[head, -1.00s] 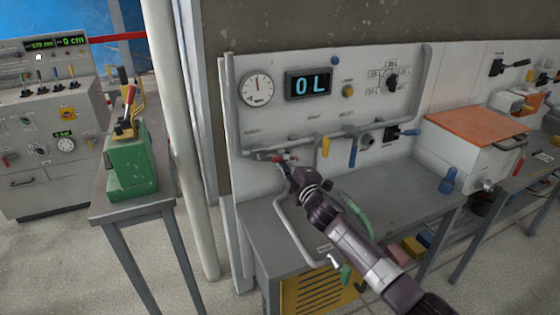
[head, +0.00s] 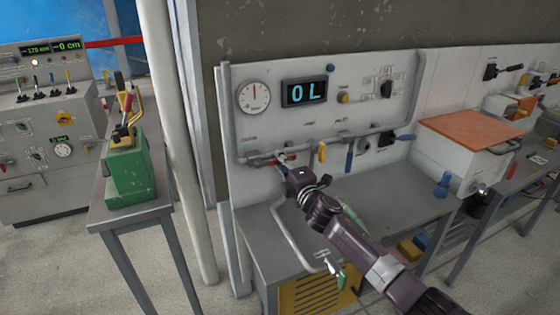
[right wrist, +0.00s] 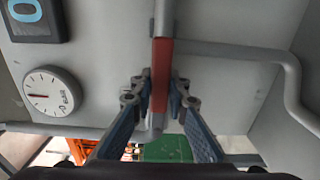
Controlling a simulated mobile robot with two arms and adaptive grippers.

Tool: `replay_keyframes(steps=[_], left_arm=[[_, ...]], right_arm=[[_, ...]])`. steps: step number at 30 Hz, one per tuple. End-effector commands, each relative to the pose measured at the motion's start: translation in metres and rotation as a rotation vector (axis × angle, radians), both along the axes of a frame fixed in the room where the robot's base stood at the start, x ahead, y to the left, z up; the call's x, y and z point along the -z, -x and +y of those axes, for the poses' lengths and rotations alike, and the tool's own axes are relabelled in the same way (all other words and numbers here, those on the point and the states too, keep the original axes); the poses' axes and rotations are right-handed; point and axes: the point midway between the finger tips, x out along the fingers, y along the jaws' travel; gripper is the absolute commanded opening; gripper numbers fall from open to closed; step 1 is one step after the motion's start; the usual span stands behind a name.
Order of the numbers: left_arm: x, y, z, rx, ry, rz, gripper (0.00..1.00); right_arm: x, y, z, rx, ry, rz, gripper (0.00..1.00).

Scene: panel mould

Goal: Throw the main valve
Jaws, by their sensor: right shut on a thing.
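The valve's red lever (head: 289,157) shows at the left end of the lower pipe on the white panel (head: 290,125), mostly hidden by my gripper. In the right wrist view the red lever (right wrist: 161,75) stands between the two fingers, in line with a grey pipe. My right gripper (head: 281,164) is shut on it; the finger pads (right wrist: 160,105) are on either side. The digital display (head: 304,92) reads "0L". The round gauge (head: 254,97) is to its left. My left gripper is in neither view.
A yellow handle (head: 322,152) and a blue handle (head: 349,160) hang from the same pipe to the right. A green press (head: 127,172) stands left, beyond a pale column (head: 172,130).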

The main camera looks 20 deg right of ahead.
Motion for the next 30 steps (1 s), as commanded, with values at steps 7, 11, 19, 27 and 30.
replay_keyframes(steps=[7, 11, 19, 27, 30], left_arm=[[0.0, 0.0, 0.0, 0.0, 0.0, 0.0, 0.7], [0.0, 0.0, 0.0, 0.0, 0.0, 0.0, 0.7], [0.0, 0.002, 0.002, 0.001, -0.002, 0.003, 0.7], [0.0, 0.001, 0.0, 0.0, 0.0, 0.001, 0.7], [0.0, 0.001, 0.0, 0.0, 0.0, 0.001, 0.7]], right_arm=[[0.0, 0.0, 0.0, 0.0, 0.005, 0.0, 0.32], [0.0, 0.0, 0.0, 0.0, 0.003, 0.0, 0.33], [0.0, 0.005, -0.001, 0.0, 0.002, -0.001, 0.33], [0.002, 0.044, -0.002, -0.002, 0.002, 0.002, 0.33], [0.001, 0.063, -0.002, -0.002, 0.003, 0.002, 0.33]])
